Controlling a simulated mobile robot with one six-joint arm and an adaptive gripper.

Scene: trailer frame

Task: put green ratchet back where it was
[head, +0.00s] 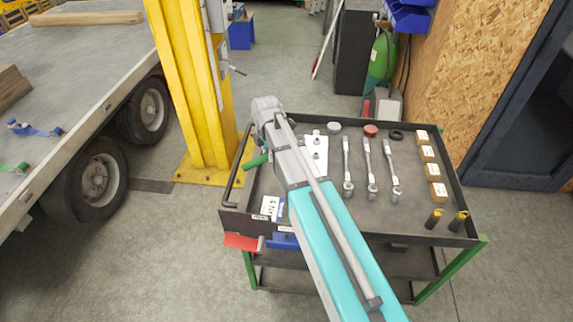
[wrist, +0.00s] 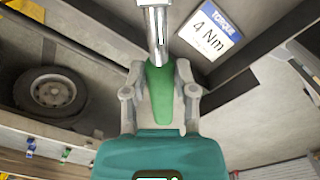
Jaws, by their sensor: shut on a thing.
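The green ratchet (wrist: 159,88) has a green handle and a shiny metal shaft. In the wrist view my gripper (wrist: 160,94) is shut on its green handle, one finger on each side. The metal shaft points to the top of the picture and its far end is cut off. In the head view the green handle (head: 257,160) sticks out to the left of my arm, over the left side of the tool cart (head: 333,222). My arm hides most of my gripper and the rest of the ratchet there.
On the cart lie several metal wrenches (head: 370,170), small boxes (head: 432,172) and yellow-tipped tools (head: 434,219). A torque label (wrist: 211,30) shows in the wrist view. A yellow post (head: 185,90) stands left of the cart. Blue (head: 35,129) and green (head: 14,168) straps are on the trailer.

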